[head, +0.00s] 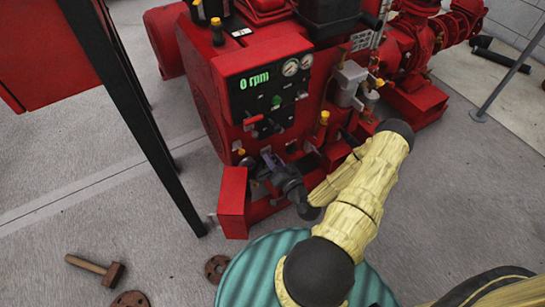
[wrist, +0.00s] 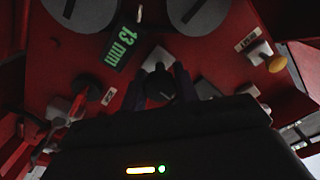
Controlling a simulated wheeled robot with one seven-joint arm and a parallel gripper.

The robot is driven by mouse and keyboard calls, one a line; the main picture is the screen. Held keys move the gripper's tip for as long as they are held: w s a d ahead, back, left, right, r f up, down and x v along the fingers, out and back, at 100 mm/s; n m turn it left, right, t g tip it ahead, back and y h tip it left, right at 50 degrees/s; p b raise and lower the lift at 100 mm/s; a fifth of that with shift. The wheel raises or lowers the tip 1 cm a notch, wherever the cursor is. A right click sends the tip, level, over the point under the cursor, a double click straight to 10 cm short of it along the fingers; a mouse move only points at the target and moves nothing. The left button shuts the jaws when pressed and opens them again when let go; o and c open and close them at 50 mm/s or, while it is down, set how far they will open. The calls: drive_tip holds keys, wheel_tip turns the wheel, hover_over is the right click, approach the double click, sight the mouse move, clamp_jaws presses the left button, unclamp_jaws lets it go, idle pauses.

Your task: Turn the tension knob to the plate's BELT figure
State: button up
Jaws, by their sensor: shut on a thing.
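My gripper (wrist: 158,78) is shut on the dark tension knob (wrist: 158,88) low on the front of the red pumpset. Its fingers stand on either side of the knob, and my wrist housing covers the lower part of the wrist view. A green-lit readout (wrist: 122,48) beside the knob shows 13 mm. In the head view my gripper (head: 268,167) reaches the lower front of the red pumpset (head: 215,105); the knob is hidden or too small there. A pale plate (head: 362,40) on the upper right has lettering too small to read.
The control panel (head: 262,95) shows 0 rpm above a red lever. Two grey slotted discs (wrist: 200,12) sit above the readout. A yellow knob (wrist: 277,63) is at right. A black post (head: 140,110) stands at left.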

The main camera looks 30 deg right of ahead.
drive_tip(key=m+p, duration=0.2)
drive_tip(key=m, duration=0.2)
drive_tip(key=shift+s+m, duration=0.1)
drive_tip(key=shift+m, duration=0.2)
drive_tip(key=m+p, duration=0.1)
drive_tip(key=m, duration=0.3)
drive_tip(key=shift+m, duration=0.4)
drive_tip(key=shift+f, duration=0.1)
drive_tip(key=o, duration=1)
drive_tip(key=shift+c, duration=0.2)
